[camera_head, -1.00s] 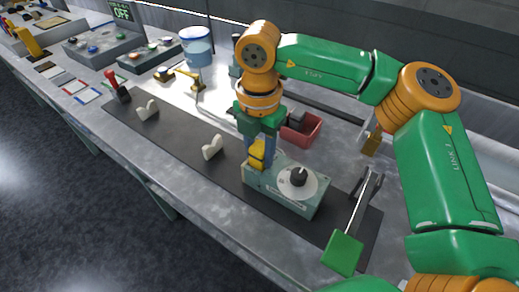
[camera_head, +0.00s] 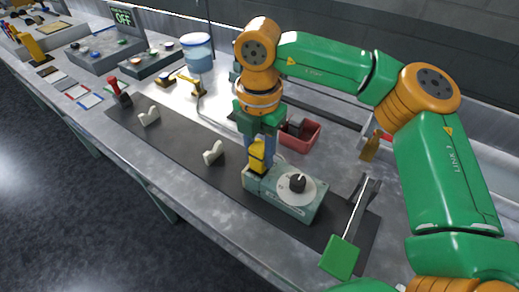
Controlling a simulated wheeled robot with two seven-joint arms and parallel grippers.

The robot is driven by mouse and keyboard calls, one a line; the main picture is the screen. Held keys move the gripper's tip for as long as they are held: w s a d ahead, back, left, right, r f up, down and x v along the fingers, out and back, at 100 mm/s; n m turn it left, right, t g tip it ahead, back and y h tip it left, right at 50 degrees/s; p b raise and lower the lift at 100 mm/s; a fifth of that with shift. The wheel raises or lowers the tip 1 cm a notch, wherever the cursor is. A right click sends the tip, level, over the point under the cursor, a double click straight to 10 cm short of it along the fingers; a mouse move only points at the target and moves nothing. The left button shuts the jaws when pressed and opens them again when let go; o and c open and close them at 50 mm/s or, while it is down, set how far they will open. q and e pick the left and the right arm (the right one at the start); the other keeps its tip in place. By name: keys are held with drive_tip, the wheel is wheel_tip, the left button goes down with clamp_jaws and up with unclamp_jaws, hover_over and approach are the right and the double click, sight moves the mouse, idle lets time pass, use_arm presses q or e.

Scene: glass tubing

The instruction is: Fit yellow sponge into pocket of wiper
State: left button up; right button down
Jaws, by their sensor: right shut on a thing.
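My right gripper (camera_head: 261,152) points down above the left end of the teal dial box (camera_head: 283,203). It is shut on a yellow piece (camera_head: 257,157), which I take to be the sponge. Blue parts of the gripper partly hide the piece. Its lower end is close to the box, and I cannot tell whether they touch. I cannot make out for sure which thing is the wiper, and no pocket shows clearly. A metal arm with a green square end (camera_head: 340,257) lies to the right of the box. My left gripper is not in view.
A dark mat (camera_head: 185,140) runs along the bench, with two white notched rests (camera_head: 149,116) (camera_head: 213,153) on it. A red bin (camera_head: 303,134) stands behind the gripper. A blue-and-white container (camera_head: 198,52) and a red-handled lever (camera_head: 117,90) stand farther left.

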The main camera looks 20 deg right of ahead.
sight(259, 146)
drive_tip(key=shift+b, duration=0.4)
idle(1.0)
drive_tip(key=shift+f+b, duration=1.2)
drive_tip(key=shift+f, duration=0.05)
drive_tip(key=shift+c, duration=2)
unclamp_jaws()
drive_tip(key=shift+r, duration=0.15)
wheel_tip(259, 146, up, 7)
drive_tip(key=shift+f, duration=0.1)
